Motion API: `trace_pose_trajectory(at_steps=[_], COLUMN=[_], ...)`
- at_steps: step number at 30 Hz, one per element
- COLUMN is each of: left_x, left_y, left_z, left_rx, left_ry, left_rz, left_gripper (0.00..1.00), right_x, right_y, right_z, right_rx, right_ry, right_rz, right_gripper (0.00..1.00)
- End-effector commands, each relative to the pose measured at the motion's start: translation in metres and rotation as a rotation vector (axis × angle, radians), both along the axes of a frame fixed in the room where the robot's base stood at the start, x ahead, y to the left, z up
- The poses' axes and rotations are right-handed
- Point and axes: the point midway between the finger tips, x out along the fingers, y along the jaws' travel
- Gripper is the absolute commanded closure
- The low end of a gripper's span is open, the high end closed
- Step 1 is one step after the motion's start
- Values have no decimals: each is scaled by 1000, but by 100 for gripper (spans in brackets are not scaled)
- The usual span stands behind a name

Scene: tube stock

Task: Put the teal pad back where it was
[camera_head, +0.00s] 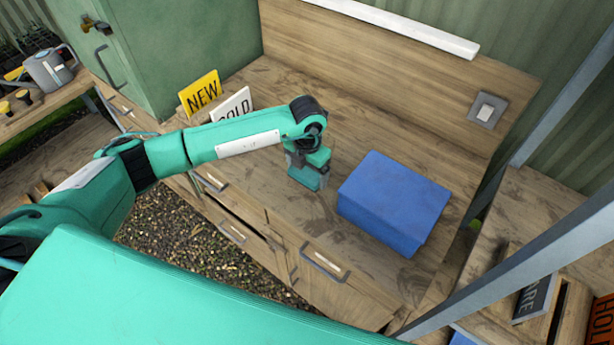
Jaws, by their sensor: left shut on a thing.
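My left gripper (308,178) hangs over the wooden bench top, to the left of the blue box. It is shut on a small teal block, which I take to be the teal pad (305,177), held between grey fingers. The pad is close in colour to my arm, and its edges are partly hidden by the gripper. I cannot tell whether it touches the bench. My right gripper is not in view.
A blue box (395,195) stands on the bench (360,120) right of the gripper. A yellow NEW sign (201,94) and a white sign, partly covered by my arm (235,103), stand at the back left. Drawers with handles (325,262) line the front. The bench behind the gripper is clear.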

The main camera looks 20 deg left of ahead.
Motion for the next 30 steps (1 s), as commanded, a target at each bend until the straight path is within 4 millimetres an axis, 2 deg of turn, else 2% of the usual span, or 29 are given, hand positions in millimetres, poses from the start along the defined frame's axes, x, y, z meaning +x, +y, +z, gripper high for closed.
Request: trace_pose_trajectory(at_steps=[9, 20, 21, 22, 23, 30], left_x=[-1, 0, 0, 0, 0, 0], left_y=[0, 0, 0, 0, 0, 0], left_z=[-39, -46, -44, -44, -44, -42], left_rx=[0, 1, 1, 1, 1, 1], left_ry=[1, 0, 0, 0, 0, 0], left_rz=[0, -1, -1, -1, -1, -1], left_gripper=[35, 35, 8, 2, 0, 0], right_x=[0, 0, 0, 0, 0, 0], right_y=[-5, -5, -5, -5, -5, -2], right_z=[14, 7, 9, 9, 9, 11], right_rx=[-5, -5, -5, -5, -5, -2], right_ry=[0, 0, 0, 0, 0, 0], right_rz=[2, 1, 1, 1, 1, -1], right_gripper=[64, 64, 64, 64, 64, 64])
